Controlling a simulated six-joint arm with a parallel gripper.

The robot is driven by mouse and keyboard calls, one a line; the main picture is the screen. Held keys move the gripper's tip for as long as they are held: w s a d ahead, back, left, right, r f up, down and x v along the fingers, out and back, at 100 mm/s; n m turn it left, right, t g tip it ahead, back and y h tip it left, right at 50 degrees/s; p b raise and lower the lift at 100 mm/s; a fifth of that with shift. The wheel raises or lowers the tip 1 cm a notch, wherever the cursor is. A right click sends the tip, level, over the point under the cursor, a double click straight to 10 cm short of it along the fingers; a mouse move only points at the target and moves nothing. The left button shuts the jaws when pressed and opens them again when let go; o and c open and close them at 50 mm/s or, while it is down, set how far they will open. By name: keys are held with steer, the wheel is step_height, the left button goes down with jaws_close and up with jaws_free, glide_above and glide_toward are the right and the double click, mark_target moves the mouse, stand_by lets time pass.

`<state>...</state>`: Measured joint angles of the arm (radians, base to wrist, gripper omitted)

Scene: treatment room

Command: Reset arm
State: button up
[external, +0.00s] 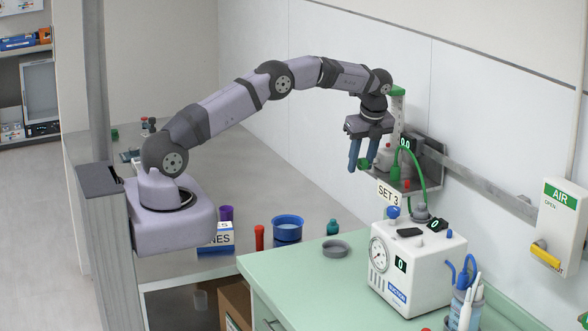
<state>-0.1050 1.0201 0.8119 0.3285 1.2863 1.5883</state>
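My arm reaches from its base at the left across the counter to the wall on the right. My gripper (362,165) hangs with its blue fingers pointing down, in front of the small wall shelf (402,185).
A white suction unit (415,270) with a gauge stands on the green cabinet top below the shelf. A grey ring-shaped dish (336,248), blue bowl (288,228), red cylinder (260,238) and teal bottle (332,227) stand nearby. A green tube (418,168) loops by the shelf.

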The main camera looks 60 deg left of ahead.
mark_target(365, 161)
steer(key=shift+s+f+y, duration=0.2)
steer(key=shift+f+y, duration=0.2)
steer(key=shift+y, duration=0.8)
steer(key=shift+w+f+y+b, duration=0.1)
steer(key=shift+f+y+b, duration=0.15)
steer(key=shift+y+b, duration=0.6)
steer(key=y+b, duration=0.3)
steer(key=b, duration=0.2)
steer(key=shift+w+a, duration=0.1)
steer(key=shift+w, duration=0.05)
steer(key=y+b, duration=0.1)
steer(key=b, duration=0.1)
steer(key=y+b, duration=0.1)
steer(key=shift+r+y+b, duration=0.2)
steer(key=shift+y+b, duration=0.15)
steer(key=shift+r+b+v, duration=0.15)
steer(key=shift+b+v, duration=0.2)
steer(key=shift+v, duration=1.1)
steer(key=shift+r+b+v, duration=0.1)
steer(key=shift+b+v, duration=0.2)
steer(key=shift+v, duration=1.2)
steer(key=shift+w+r, duration=0.1)
